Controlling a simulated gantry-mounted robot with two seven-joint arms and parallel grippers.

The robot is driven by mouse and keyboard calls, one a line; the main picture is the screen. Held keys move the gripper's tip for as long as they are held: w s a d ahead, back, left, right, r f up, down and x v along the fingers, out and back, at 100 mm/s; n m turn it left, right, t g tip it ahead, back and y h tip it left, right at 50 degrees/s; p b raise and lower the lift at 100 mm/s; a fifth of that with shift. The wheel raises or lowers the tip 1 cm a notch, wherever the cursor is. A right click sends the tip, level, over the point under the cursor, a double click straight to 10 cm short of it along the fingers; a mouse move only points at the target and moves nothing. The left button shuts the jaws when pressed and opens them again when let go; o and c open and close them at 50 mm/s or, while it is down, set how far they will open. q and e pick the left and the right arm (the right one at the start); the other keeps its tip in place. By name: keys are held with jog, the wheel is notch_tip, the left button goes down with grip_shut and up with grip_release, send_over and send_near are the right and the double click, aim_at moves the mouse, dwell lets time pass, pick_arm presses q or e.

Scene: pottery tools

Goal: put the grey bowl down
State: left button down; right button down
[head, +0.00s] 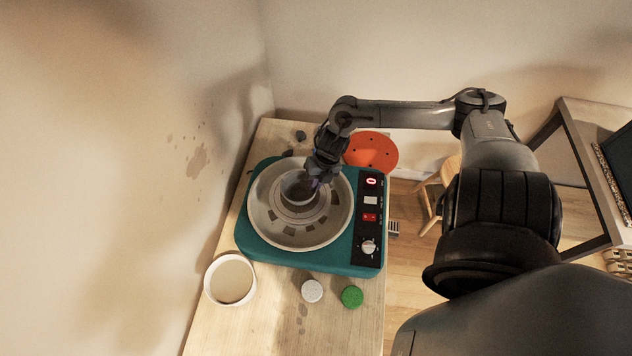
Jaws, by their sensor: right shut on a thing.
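The grey bowl (296,190) is at the middle of the pottery wheel's round basin (261,217). My right gripper (314,184) is over the bowl's upper right side and is shut on it. The gripper and wrist hide part of the bowl's rim. I cannot tell from this view whether the bowl's base touches the wheel. My left gripper does not show in the head view.
The teal wheel housing (300,263) has a black control panel (369,218) on its right. A white container (230,279), a white round lid (312,291) and a green one (352,297) stand in front. An orange disc (372,151) lies behind. Walls rise close at left and back.

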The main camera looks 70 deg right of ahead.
jog(key=c, duration=1.2)
grip_release()
jog(key=shift+r, duration=0.1)
